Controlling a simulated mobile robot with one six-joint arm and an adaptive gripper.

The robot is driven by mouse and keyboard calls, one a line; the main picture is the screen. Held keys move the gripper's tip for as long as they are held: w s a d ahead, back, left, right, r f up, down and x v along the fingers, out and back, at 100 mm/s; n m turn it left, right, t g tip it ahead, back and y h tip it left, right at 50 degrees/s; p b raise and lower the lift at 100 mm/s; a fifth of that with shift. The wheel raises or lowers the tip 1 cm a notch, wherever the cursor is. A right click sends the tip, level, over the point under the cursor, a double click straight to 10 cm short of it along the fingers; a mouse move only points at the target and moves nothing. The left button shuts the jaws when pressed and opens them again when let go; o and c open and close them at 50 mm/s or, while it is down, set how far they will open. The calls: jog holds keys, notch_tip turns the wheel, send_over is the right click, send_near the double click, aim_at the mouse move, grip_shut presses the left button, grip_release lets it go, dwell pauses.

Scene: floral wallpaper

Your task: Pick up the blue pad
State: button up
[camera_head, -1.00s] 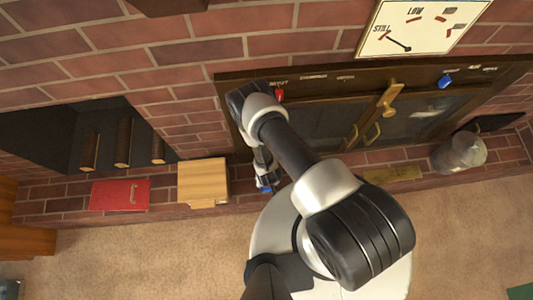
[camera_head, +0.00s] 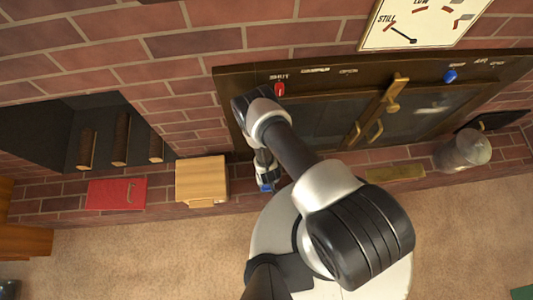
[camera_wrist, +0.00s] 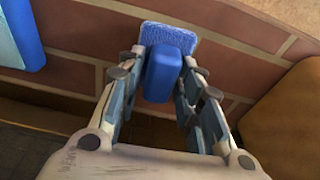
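The blue pad (camera_wrist: 208,48) shows in the wrist view as a textured light-blue slab with a darker blue block (camera_wrist: 162,76) on it, in front of brick. My gripper (camera_wrist: 163,62) has one finger on each side of the darker block, close against it, and looks shut on it. In the head view a small patch of blue (camera_head: 266,187) shows at the end of my arm, by the brick ledge. My arm hides most of the gripper there. I cannot tell whether the pad touches the brick.
Another blue object (camera_wrist: 24,35) is at the wrist view's left edge. A wooden block (camera_head: 201,180) and a red book (camera_head: 116,194) are on the ledge left of my gripper. A glass jar (camera_head: 462,152) stands right. The glass-doored stove (camera_head: 350,72) is behind my arm.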

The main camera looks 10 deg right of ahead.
grip_shut()
notch_tip(320, 180, up, 20)
jog(key=p, duration=0.7)
